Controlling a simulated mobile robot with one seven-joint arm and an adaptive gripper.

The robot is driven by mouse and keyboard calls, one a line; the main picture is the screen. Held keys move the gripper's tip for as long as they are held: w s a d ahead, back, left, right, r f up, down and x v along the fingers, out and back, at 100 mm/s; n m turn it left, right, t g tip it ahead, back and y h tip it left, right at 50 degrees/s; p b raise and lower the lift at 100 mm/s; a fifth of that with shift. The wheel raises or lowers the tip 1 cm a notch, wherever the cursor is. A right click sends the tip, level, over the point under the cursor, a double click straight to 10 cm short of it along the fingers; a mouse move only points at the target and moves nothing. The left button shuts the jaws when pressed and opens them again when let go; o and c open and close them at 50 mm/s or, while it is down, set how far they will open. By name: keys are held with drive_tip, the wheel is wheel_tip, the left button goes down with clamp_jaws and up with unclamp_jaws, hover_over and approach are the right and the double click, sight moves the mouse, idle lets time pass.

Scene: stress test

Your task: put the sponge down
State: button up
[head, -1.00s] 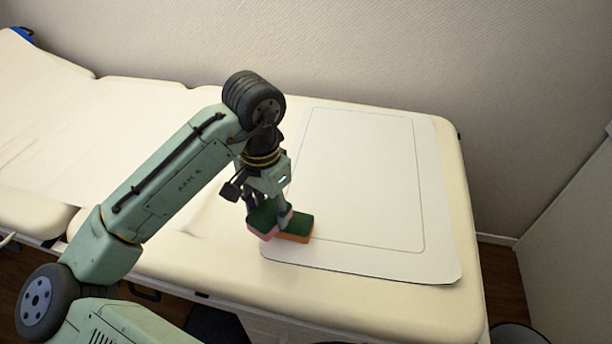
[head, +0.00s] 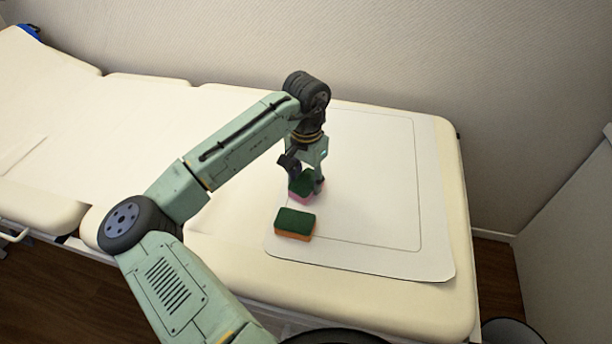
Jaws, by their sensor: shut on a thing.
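A sponge with a green top and pink underside (head: 301,188) is between the fingers of my gripper (head: 307,182), which is shut on it. It is over the left part of the white mat (head: 385,225); I cannot tell whether it touches the mat. A second sponge, green on top and orange below (head: 295,223), lies on the mat near its front left corner, in front of my gripper and apart from it. My gripper hides part of the pink sponge.
The mat has a thin outlined rectangle and lies on a cream padded couch (head: 250,265). The mat's middle and right are clear. A wall (head: 400,50) stands close behind the couch. A dark round rim (head: 508,332) shows at the lower right.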

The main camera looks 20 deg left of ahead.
sight(306, 182)
drive_tip(key=shift+f, duration=0.1)
drive_tip(key=shift+f, duration=0.1)
drive_tip(key=o, duration=1.2)
wheel_tip(306, 182, up, 12)
drive_tip(key=b, duration=0.1)
drive_tip(key=shift+r+b, duration=0.2)
drive_tip(key=shift+b, duration=0.2)
drive_tip(key=shift+f, duration=0.1)
